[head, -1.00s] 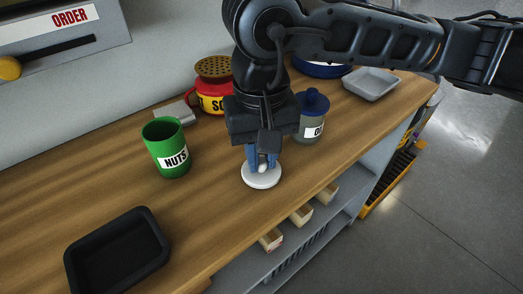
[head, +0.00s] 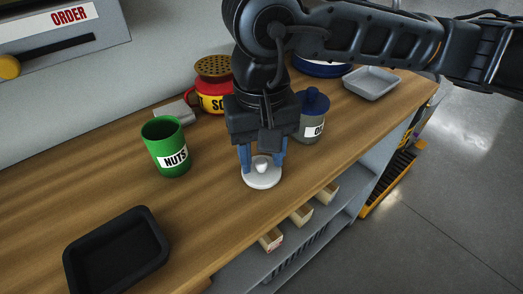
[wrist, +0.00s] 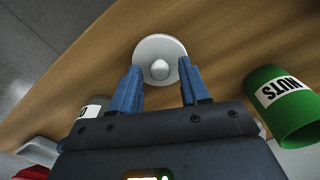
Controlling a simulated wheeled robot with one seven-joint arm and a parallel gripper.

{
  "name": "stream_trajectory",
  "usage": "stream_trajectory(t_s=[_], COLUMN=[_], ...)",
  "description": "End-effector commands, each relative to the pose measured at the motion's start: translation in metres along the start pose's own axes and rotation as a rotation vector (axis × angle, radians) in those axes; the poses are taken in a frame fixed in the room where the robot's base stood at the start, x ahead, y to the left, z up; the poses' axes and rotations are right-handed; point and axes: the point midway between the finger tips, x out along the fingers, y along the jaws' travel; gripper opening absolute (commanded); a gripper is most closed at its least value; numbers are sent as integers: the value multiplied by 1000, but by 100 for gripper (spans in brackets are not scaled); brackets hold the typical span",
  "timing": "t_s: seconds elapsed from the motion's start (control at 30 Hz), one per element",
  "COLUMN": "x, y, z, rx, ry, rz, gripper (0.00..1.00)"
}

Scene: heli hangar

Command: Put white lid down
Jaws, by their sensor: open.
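The white lid (head: 262,177) is a round disc with a knob on top. It lies flat, knob up, on the wooden counter near the front edge. It also shows in the wrist view (wrist: 160,60). My gripper (head: 262,164) is directly above the lid, with its blue fingers spread on either side of the knob and apart from it. In the wrist view my open fingers (wrist: 158,88) frame the knob with nothing between them. The green NUTS canister (head: 166,147) stands open-topped to the left of the lid.
A black tray (head: 157,232) lies at the front left. Behind my gripper stand a red and yellow pot (head: 212,97) and a grey jar with a blue lid (head: 312,120). A grey tray (head: 371,83) is at the far right. The counter between the canister and black tray is clear.

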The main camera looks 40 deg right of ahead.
Motion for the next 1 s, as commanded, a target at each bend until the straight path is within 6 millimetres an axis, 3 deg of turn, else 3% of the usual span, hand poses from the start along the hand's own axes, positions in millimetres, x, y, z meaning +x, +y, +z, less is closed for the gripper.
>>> stream_trajectory(t_s=[0.6, 1.0], x=[-108, -122], y=[0, 0], z=[-1, 0], rx=[0, 0], ry=[3, 0], rz=[1, 0], gripper=[45, 45])
